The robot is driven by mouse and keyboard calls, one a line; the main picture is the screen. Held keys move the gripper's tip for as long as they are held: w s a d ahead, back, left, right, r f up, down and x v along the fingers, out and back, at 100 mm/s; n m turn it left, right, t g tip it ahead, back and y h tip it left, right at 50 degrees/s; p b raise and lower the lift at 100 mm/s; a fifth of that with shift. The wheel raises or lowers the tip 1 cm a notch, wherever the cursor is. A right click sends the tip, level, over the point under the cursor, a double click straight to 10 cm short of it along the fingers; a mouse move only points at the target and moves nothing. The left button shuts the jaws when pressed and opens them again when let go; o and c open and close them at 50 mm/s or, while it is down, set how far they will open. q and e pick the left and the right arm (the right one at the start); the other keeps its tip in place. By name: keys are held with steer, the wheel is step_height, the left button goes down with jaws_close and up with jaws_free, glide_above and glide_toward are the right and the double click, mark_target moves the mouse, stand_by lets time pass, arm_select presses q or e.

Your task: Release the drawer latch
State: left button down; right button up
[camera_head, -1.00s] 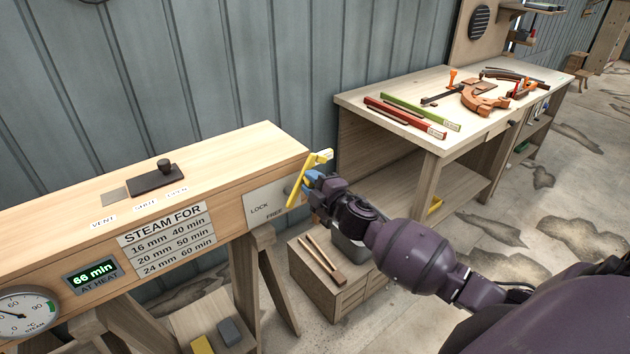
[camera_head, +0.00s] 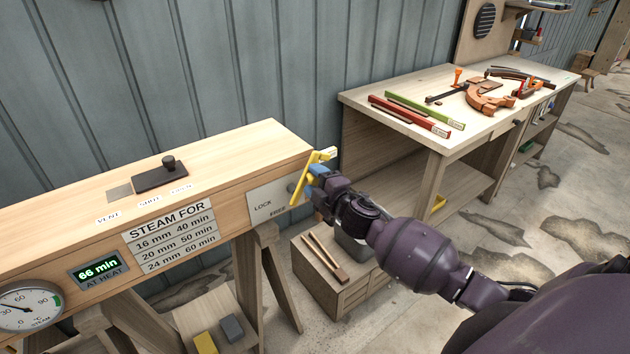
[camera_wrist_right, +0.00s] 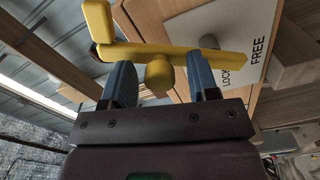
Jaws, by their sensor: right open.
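The yellow latch lever (camera_head: 299,188) is mounted at the right end of the wooden steam box (camera_head: 214,167), beside a plate (camera_head: 267,200) marked LOCK and FREE. It stands tilted, its top leaning right. My right gripper (camera_head: 318,178) is at the lever. In the right wrist view, the open blue fingers (camera_wrist_right: 160,78) sit either side of a round yellow knob (camera_wrist_right: 159,73) on the lever (camera_wrist_right: 225,62), with gaps showing. The gripper partly hides the lever in the head view. My left gripper is not in view.
A workbench (camera_head: 360,97) with clamps and coloured bars stands at the back right. A low wooden drawer chest (camera_head: 328,293) with two sticks on top stands on the floor below my right arm. A grey wall (camera_head: 270,60) runs behind the box.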

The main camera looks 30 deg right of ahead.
steer(key=s, duration=1)
steer(key=shift+s+d, duration=0.4)
steer(key=s+a+f+m+g, duration=0.3)
steer(key=s+a+f+m, duration=0.1)
steer(key=s+f+m, duration=0.3)
steer(key=s+a+f+m+g+h, duration=0.1)
steer(key=s+a+f+m+g, duration=0.2)
steer(key=s+f+m, duration=0.5)
steer(key=s+a+f, duration=0.1)
steer(key=s+f, duration=0.3)
